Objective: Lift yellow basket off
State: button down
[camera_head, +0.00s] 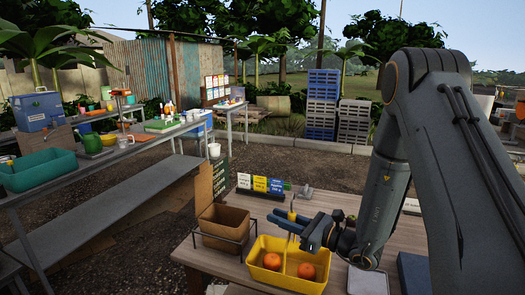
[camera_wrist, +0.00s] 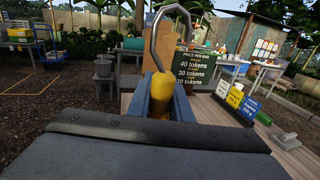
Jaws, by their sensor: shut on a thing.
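A yellow basket (camera_head: 262,288) with two compartments sits at the front of the wooden table in the head view, with an orange fruit in each compartment. My gripper (camera_head: 291,222) is above its back side, shut on a yellow handle (camera_head: 292,214) with a metal hook. In the wrist view, my gripper (camera_wrist: 161,98) has its two fingers on either side of the yellow handle (camera_wrist: 160,92), and the metal hook (camera_wrist: 172,10) curves up from it. The basket is not visible in the wrist view. I cannot tell whether the handle is joined to the basket.
A brown box (camera_head: 225,222) in a dark wire frame stands left of the basket. White, yellow and blue cards (camera_head: 260,184) stand at the table's back. A green price board (camera_wrist: 195,66) is behind. Another bench with tubs (camera_head: 38,172) runs along the left.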

jog(key=s+a+p, duration=0.1)
jog(key=s+a, duration=0.1)
jog(key=s, duration=0.4)
dwell(0.5)
